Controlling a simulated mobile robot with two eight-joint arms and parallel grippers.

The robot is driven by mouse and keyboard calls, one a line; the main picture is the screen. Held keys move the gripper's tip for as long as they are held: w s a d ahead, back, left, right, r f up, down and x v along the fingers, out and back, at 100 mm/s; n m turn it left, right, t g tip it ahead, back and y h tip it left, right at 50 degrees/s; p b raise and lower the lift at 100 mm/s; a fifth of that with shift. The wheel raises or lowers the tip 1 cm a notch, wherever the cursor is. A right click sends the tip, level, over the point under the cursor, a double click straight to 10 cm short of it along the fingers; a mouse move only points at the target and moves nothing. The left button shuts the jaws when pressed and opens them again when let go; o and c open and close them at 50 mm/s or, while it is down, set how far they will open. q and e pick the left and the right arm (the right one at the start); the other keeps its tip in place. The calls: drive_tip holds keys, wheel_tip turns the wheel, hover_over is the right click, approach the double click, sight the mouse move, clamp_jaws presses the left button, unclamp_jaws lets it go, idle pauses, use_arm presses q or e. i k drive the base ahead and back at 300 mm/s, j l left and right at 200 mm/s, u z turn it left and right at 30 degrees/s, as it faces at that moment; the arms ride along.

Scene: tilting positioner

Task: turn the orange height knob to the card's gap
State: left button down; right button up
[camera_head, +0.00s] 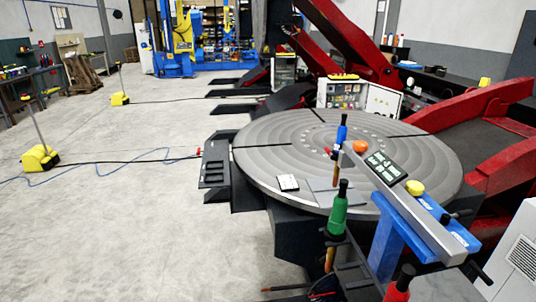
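The orange knob (360,146) sits near the far end of a grey beam (420,214), above the round grey turntable (265,150). A dark card with white marks (385,168) lies by the beam, just nearer than the knob. A small white card with dark marks (288,183) lies on the turntable's near left part. I cannot tell which card gives the gap, and the writing is too small to read. Neither of my grippers shows in the head view, and nothing touches the knob.
A yellow knob (415,187) and a blue stand (385,240) are at the beam. Blue, green (338,212) and red (399,286) handles stand nearby. Red positioner arms (480,105) rise at right. Yellow pedestals (40,158) with cables stand on the mostly open floor at left.

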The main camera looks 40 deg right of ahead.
sight(360, 146)
drive_tip(key=z, duration=2.65)
